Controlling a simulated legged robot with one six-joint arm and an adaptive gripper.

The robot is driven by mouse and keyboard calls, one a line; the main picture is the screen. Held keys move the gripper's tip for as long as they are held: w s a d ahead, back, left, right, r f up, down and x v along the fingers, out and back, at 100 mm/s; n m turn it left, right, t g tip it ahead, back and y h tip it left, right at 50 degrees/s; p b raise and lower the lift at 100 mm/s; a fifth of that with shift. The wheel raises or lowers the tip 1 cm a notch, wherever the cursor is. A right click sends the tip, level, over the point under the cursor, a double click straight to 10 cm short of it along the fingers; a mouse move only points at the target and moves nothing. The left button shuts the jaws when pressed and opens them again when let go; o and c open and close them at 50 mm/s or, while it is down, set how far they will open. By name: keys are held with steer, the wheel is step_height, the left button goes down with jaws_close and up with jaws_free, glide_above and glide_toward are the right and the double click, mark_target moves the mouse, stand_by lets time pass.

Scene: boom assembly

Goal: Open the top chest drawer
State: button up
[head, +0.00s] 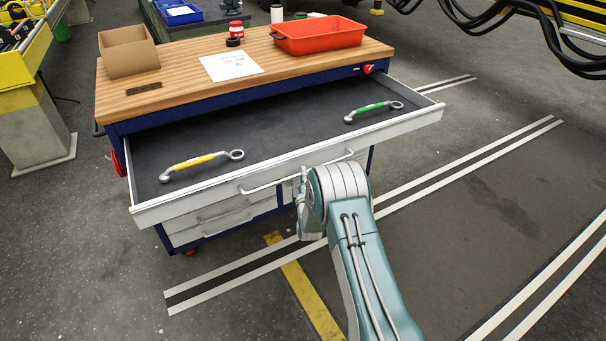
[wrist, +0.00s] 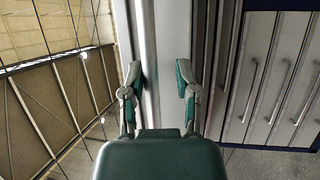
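The top chest drawer (head: 290,167) is pulled far out of the blue tool chest (head: 230,99) in the head view. Its long bar handle (head: 265,187) runs along the white front. A yellow-handled wrench (head: 195,161) and a green-handled wrench (head: 372,109) lie inside it. My gripper is mostly hidden behind my wrist, close to the middle of the drawer front. In the wrist view my gripper (wrist: 158,78) has its two fingers apart, with the pale drawer front (wrist: 160,45) beyond them.
Lower drawers (head: 222,218) are shut. A cardboard box (head: 129,51), a paper sheet (head: 231,65) and a red bin (head: 318,34) stand on the wooden top. Black cables (head: 505,15) hang at the upper right. The floor to the right is clear.

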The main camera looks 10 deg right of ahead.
steer(key=shift+r, duration=0.15)
steer(key=v, duration=1.2)
steer(key=shift+w, duration=0.1)
steer(key=s+r+m+g+y, duration=0.1)
steer(key=s+r+m+g, duration=0.25)
steer(key=r, duration=0.75)
steer(key=s+r+m+g+y, duration=0.15)
steer(key=r+m+g, duration=0.3)
steer(key=r, duration=0.65)
steer(key=s+r+m+g, duration=0.3)
steer(key=s+m, duration=0.1)
steer(key=s, duration=1.1)
steer(key=s+d+r+m+g, duration=0.1)
steer(key=s+r+m+g, duration=0.2)
steer(key=s, duration=1.3)
steer(key=shift+m+h, duration=0.35)
steer(key=shift+m, duration=0.25)
